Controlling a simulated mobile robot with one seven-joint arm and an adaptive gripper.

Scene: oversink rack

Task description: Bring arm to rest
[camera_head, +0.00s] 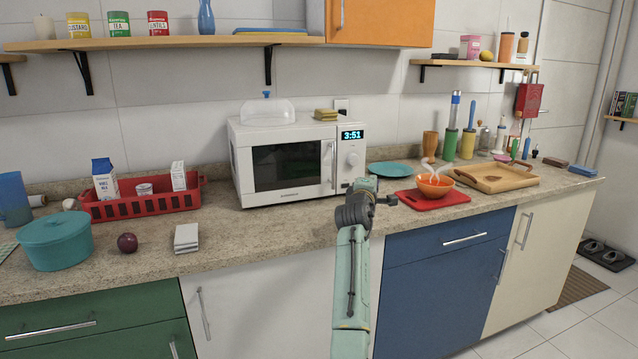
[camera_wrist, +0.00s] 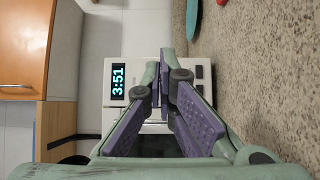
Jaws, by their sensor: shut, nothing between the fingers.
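My gripper (camera_wrist: 160,80) is shut and empty, with its purple-padded fingers drawn together in the wrist view. In that view it points toward the white microwave (camera_wrist: 198,72), which appears turned on its side. In the head view my arm rises from the bottom centre, and my gripper (camera_head: 366,185) is in front of the microwave (camera_head: 240,165), near its lower right corner. The fingertips are too small to make out there. The gripper holds nothing and appears clear of the objects on the counter.
An orange bowl (camera_head: 435,187) with steam stands on a red board (camera_head: 408,201) to the right. A wooden tray (camera_head: 490,180) lies beyond it. A red crate (camera_head: 140,208), teal pot (camera_head: 55,243) and dark round fruit (camera_head: 127,243) are left. Bare counter (camera_head: 270,235) lies before the microwave.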

